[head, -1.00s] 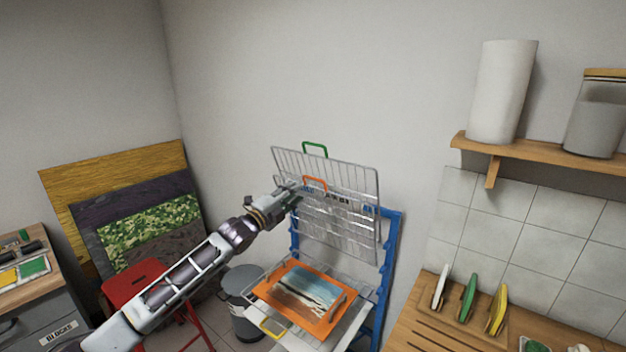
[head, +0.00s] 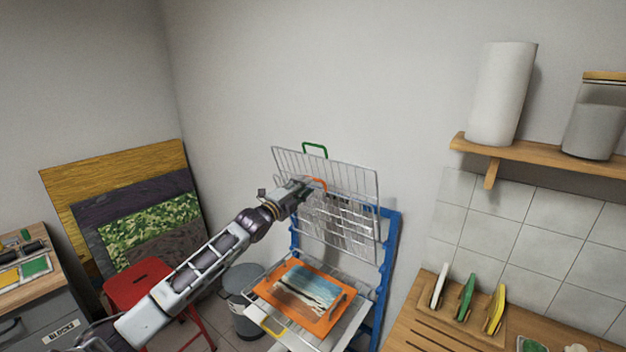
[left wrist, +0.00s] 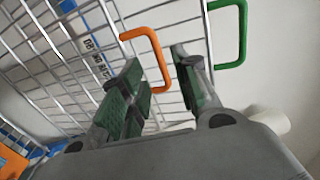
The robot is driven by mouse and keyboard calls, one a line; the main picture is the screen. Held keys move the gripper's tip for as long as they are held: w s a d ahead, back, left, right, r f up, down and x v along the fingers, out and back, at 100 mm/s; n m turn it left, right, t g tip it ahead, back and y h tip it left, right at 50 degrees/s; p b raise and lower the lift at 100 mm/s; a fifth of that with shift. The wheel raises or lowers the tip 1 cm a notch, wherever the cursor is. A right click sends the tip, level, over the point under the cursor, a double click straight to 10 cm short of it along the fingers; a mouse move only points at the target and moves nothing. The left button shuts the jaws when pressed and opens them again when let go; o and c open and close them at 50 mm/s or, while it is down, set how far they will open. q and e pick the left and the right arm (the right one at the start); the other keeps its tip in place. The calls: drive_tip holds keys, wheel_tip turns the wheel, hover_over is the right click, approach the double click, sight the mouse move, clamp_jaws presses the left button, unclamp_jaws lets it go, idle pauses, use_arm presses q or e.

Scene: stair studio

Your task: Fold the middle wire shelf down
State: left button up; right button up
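The middle wire shelf (head: 340,222) stands folded up on the blue rack (head: 390,250). Its orange handle (head: 319,184) is at its upper left and partly hidden behind my left gripper (head: 306,188). In the left wrist view the orange handle (left wrist: 149,36) reaches down between the two green-padded fingers of the gripper (left wrist: 157,60). The fingers are apart; I cannot tell whether either touches the handle. The top wire shelf (head: 345,181), with a green handle (head: 315,145), also stands upright. My right gripper is not in view.
The bottom shelf is down with a yellow handle (head: 270,329), bearing an orange-framed picture (head: 330,314). A grey bin (head: 241,285) and red stool (head: 140,282) stand left. A wooden counter (head: 425,325) is at right.

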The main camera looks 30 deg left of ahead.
use_arm(q)
drive_tip(key=shift+w+d+r+p, duration=0.1)
drive_tip(key=shift+w+r+p, duration=0.1)
drive_tip(key=shift+w, duration=0.75)
drive_tip(key=shift+w+d+r+p, duration=0.1)
drive_tip(key=shift+w+p, duration=0.15)
drive_tip(key=shift+w, duration=0.75)
drive_tip(key=shift+w+d+r+p, duration=0.1)
drive_tip(key=shift+w+p, duration=0.1)
drive_tip(key=shift+w, duration=0.75)
drive_tip(key=shift+c, duration=0.3)
clamp_jaws()
